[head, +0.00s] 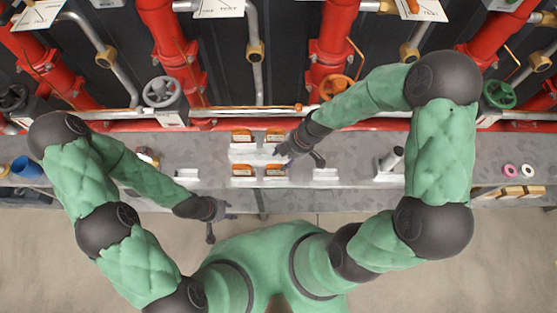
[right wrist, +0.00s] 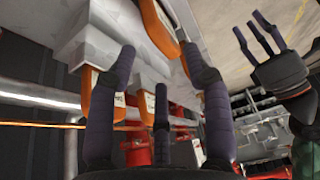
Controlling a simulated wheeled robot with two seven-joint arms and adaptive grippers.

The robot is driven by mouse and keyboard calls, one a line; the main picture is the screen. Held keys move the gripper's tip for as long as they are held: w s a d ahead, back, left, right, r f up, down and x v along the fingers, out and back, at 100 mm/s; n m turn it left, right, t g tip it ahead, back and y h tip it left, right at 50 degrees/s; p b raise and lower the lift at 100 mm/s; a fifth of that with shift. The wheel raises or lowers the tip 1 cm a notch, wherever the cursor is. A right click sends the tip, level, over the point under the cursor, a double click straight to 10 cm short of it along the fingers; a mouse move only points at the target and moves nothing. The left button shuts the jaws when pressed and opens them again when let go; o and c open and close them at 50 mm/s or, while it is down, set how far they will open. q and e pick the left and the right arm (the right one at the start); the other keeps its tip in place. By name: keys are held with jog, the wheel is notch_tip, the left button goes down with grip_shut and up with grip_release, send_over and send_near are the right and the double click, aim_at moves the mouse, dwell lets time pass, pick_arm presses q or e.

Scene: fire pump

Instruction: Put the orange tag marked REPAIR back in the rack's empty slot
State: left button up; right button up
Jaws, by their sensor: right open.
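A pale rack (head: 256,153) stands on the grey counter and holds orange-edged tags in two rows. In the head view I see a back left tag (head: 242,135), a back right tag (head: 275,134), a front left tag (head: 243,170) and a front right tag (head: 275,171). The lettering is too small to tell which reads REPAIR, and I cannot make out an empty slot. My right gripper (head: 297,157) is open at the rack's right side; in the right wrist view, orange tags (right wrist: 101,112) show close around its fingers. My left gripper (head: 221,221) is open and empty, before the counter's front edge.
Small white holders stand left (head: 187,174) and right (head: 325,175) of the rack. A grey cylinder (head: 393,160) stands farther right, then a pink ring (head: 510,171). A blue cup (head: 25,167) is at far left. Red pipes and an orange handwheel (head: 337,87) are behind.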

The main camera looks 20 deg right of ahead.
jog(key=shift+p+v, duration=0.45)
jog(key=shift+v, duration=1.65)
